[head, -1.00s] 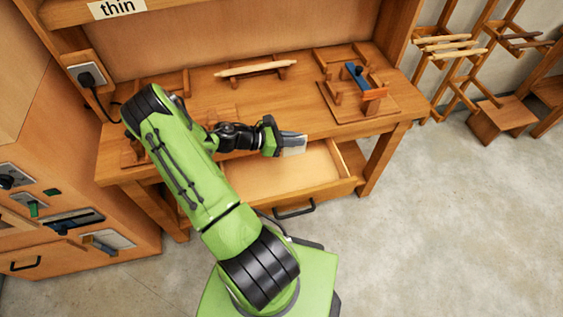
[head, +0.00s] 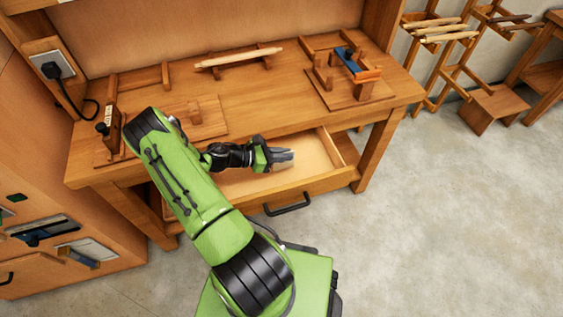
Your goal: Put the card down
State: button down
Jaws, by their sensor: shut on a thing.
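My gripper (head: 283,158) is over the open drawer and points to the right. It is shut on the card, a small flat grey piece (head: 284,165) that shows only in part at the grey fingers. The fingers hide most of it. The open drawer (head: 316,151) under the workbench has a pale, bare floor where I can see it. I cannot tell whether the card touches the drawer floor.
The workbench top (head: 240,95) holds a peg rack with a pale stick (head: 238,57) and a wooden jig with a blue part (head: 350,60). The drawer front has a black handle (head: 288,204). A cabinet with recessed tools (head: 45,230) stands at left.

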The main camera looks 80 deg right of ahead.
notch_tip(320, 180, down, 3)
jog(key=shift+b, duration=0.35)
jog(key=c, duration=1.2)
grip_release()
jog(key=shift+r, duration=0.1)
jog(key=p+v, duration=0.2)
jog(key=v, duration=1)
jog(key=shift+w+r, duration=0.1)
